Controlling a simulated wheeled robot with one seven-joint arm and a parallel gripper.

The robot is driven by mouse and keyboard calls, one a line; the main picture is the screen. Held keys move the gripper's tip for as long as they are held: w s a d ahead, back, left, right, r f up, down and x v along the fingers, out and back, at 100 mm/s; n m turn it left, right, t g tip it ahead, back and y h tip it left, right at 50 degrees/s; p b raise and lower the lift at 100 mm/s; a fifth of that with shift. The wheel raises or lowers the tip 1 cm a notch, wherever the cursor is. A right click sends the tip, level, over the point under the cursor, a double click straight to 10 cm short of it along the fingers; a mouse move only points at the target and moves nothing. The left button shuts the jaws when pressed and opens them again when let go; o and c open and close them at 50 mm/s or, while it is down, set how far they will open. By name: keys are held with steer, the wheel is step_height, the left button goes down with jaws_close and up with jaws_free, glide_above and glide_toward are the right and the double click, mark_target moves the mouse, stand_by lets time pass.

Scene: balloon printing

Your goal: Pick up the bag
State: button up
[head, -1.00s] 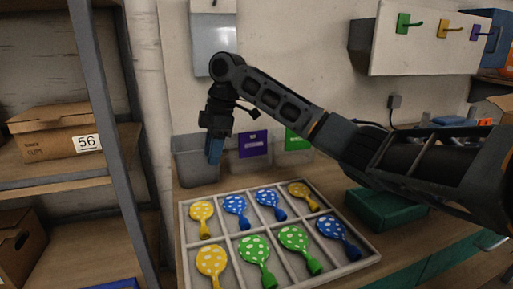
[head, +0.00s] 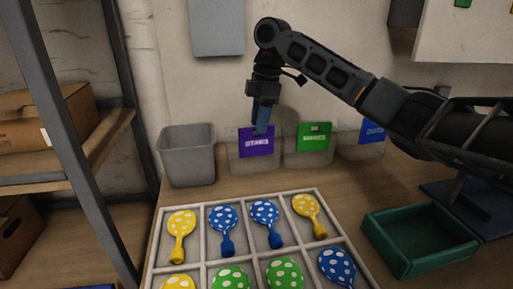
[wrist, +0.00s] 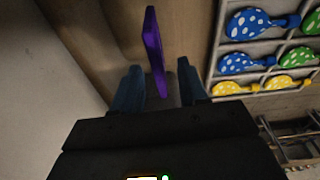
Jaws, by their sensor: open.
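A see-through pouch or bin with a purple label (head: 256,146) stands against the back wall in the head view; I cannot tell whether it is the bag. In the wrist view a thin purple panel (wrist: 153,38) shows nearly edge-on, its lower end between my fingers. My gripper (head: 262,124) points down at the top edge of the purple label. It is open, with the blue fingers (wrist: 160,82) apart on either side of the panel. Contact cannot be told.
A grey bin (head: 187,155) stands left of the purple label. Clear holders with green (head: 314,137) and blue (head: 372,132) labels stand to its right. A divided tray (head: 205,263) of dotted balloons lies in front. A green box (head: 415,240) is at right, a shelf post at left.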

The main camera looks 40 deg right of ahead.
mark_target(256, 155)
steer(key=shift+w+a+f+p, duration=0.1)
steer(key=shift+w+f+p, duration=0.1)
steer(key=shift+f, duration=1.4)
steer(key=shift+w+a+f+p, duration=0.1)
steer(key=shift+w+f, duration=0.05)
steer(key=shift+f, duration=1.4)
steer(key=shift+c, duration=0.4)
jaws_close()
